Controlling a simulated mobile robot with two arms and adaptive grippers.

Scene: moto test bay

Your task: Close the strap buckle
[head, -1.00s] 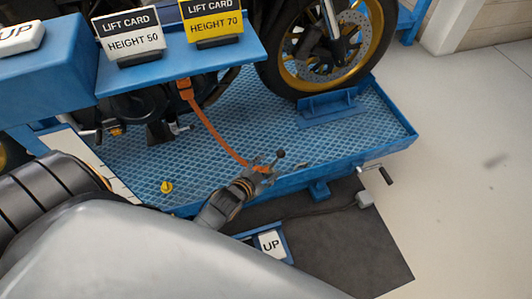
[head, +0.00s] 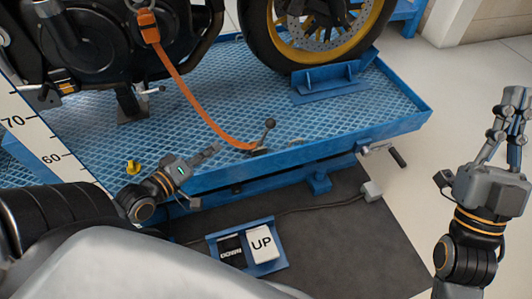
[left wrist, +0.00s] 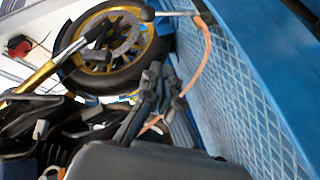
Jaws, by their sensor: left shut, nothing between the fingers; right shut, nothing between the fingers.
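The orange strap (head: 185,85) runs from a hook at the motorcycle down to the buckle (head: 257,151) at the blue platform's front edge. The buckle's lever (head: 269,124), tipped with a dark ball knob, sticks up from it, tilted slightly right. In the left wrist view the strap (left wrist: 206,48) and the lever (left wrist: 176,13) show at the top. My left gripper (head: 214,150) is shut and empty, left of the buckle and apart from it. My right gripper (head: 517,104) is shut and empty, raised at the far right, away from the strap.
The motorcycle wheel (head: 285,55) stands in a blue chock (head: 325,85) on the platform. A yellow piece (head: 133,167) lies near the platform's left front. A crank handle (head: 384,151) juts out at the front right. An UP pedal (head: 261,245) sits on the dark mat below.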

